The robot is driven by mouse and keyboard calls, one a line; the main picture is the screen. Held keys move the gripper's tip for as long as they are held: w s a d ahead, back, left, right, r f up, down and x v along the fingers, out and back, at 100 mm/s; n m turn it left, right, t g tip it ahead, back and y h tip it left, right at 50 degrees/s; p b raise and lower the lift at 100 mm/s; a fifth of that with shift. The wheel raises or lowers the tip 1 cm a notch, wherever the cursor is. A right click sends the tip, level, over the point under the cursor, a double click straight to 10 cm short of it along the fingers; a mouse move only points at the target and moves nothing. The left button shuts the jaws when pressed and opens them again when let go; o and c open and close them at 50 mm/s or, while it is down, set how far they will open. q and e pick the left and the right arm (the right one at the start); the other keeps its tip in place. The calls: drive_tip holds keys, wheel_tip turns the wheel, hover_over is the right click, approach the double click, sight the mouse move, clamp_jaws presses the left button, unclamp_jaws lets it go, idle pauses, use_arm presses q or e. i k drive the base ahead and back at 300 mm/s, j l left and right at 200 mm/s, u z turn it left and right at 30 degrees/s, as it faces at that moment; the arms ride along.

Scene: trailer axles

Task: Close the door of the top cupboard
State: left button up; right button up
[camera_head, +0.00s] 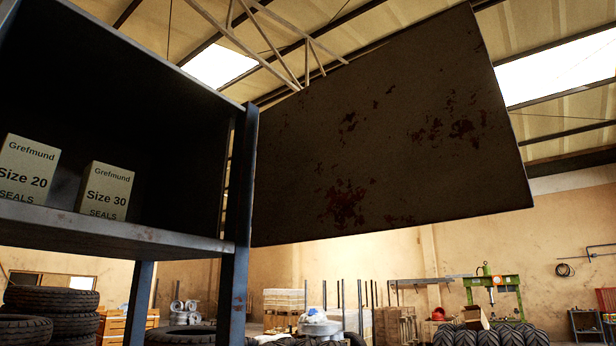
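The top cupboard (130,241) fills the left side of the head view and is seen from below. Its door (400,150) is a dark, rust-stained panel. The door stands wide open, reaching out to the right from the cupboard's right front post (238,215). Two cream boxes stand on the cupboard's shelf: a Size 20 seals box (24,172) and a Size 30 seals box (105,192). The inside of the cupboard behind them is dark. Neither of my grippers shows in this view.
Stacked tyres (55,305) are at the lower left, with more tyres (490,336) at the lower right. A green machine (492,283) and pallets with crates (284,302) stand far back. No obstacle shows directly in front of the door.

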sight(417, 130)
drive_tip(key=i+l+u, duration=0.1)
drive_tip(key=u, duration=0.35)
drive_tip(key=l+u, duration=0.25)
drive_tip(key=u, duration=0.25)
drive_tip(key=l+u, duration=0.25)
drive_tip(key=u, duration=0.2)
drive_tip(key=l+u, duration=0.2)
drive_tip(key=u, duration=0.3)
